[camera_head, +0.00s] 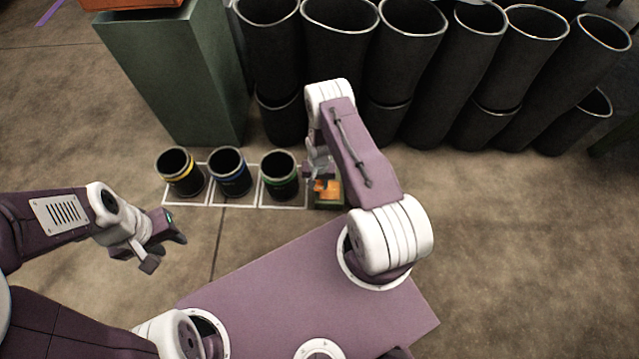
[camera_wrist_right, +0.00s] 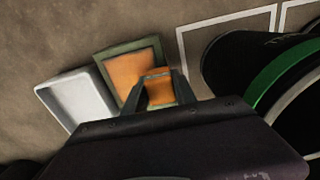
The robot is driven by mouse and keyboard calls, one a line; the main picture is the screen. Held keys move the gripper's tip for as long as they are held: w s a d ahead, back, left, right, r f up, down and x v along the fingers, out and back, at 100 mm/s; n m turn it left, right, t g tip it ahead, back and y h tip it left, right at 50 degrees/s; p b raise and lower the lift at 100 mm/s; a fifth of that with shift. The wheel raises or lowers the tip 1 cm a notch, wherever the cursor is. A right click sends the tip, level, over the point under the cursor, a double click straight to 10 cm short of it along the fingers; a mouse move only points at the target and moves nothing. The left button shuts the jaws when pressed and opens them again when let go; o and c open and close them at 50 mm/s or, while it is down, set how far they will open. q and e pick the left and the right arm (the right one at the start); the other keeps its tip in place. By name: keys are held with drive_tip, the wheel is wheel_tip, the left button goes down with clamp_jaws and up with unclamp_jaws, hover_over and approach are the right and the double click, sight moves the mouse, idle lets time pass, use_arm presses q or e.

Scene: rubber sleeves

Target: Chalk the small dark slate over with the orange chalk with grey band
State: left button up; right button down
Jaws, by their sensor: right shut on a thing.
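The small slate (camera_wrist_right: 123,75) lies on the ground with a grey-green frame. Its visible face is orange over most of its area. In the head view the slate (camera_head: 333,202) is partly hidden by my right arm. My right gripper (camera_wrist_right: 165,90) is shut on the orange chalk (camera_wrist_right: 158,92), which lies between its fingers over the slate's near right part. Whether the chalk touches the slate cannot be told. The right gripper (camera_head: 320,183) also shows in the head view. My left gripper (camera_head: 164,251) is open and empty, off to the left.
A white tray (camera_wrist_right: 72,98) lies beside the slate. Dark cups with yellow (camera_head: 181,174), blue (camera_head: 231,174) and green (camera_head: 280,176) bands stand in white outlined squares. Several tall black sleeves (camera_head: 400,70) and a green block (camera_head: 190,80) stand behind.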

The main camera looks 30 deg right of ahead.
sight(319, 182)
wheel_tip(319, 182, up, 4)
drive_tip(key=shift+d+f+p, duration=0.1)
drive_tip(key=shift+f+p, duration=0.05)
drive_tip(key=shift+p, duration=0.85)
drive_tip(key=shift+r+p, duration=1.8)
drive_tip(key=shift+r, duration=0.4)
